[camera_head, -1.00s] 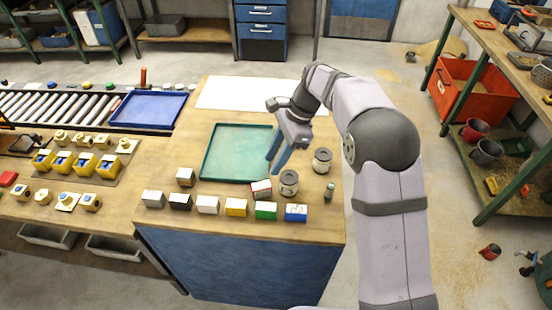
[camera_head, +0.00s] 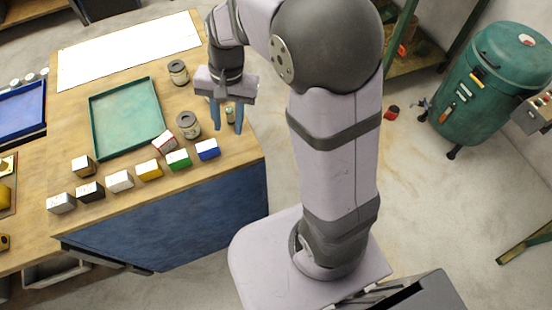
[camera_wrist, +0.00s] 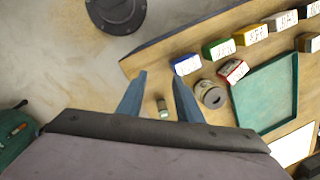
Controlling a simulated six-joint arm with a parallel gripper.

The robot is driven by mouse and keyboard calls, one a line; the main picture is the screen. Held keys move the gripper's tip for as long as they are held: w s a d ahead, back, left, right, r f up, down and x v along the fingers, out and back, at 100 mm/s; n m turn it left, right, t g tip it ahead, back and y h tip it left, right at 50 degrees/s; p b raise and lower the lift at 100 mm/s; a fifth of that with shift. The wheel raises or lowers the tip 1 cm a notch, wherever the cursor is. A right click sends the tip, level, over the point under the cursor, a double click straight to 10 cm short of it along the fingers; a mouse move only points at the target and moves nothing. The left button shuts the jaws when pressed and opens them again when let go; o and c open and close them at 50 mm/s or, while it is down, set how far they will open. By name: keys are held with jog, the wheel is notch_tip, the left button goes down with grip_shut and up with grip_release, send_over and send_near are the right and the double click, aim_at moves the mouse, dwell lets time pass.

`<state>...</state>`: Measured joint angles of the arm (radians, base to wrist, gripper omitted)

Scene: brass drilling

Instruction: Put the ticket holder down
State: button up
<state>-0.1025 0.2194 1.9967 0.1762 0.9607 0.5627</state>
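My gripper (camera_head: 228,129) points down at the right edge of the workbench. Its two blue fingers are apart, with clear gaps in the wrist view (camera_wrist: 159,78). A small pale bottle with a green top (camera_head: 230,115) shows between the fingers, near the bench edge; it also shows in the wrist view (camera_wrist: 163,108). It appears to stand on the bench, and I see no finger touching it. Nothing looks like a clearly marked ticket holder. A tilted red-and-white block (camera_head: 165,141) lies beside a row of coloured blocks, including a blue one (camera_head: 207,149) and a green one (camera_head: 178,159).
Two lidded jars (camera_head: 188,124) (camera_head: 178,72) stand left of my gripper. A shallow green tray (camera_head: 93,122) lies farther left, with a white sheet (camera_head: 130,50) behind it. The bench top (camera_head: 222,170) ends just right of my gripper, with floor beyond.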

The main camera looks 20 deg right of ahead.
jog(key=s+d+f+n, duration=0.1)
jog(key=s+d+n, duration=0.2)
jog(key=s, duration=0.3)
jog(key=s+d+f+n+h, duration=0.1)
jog(key=s+d+f+n, duration=0.1)
jog(key=s, duration=0.5)
jog(key=shift+d+f+n+h, duration=0.3)
jog(key=shift+d+n, duration=0.4)
jog(key=shift+d, duration=0.45)
jog(key=o, duration=0.4)
jog(key=shift+o, duration=1.1)
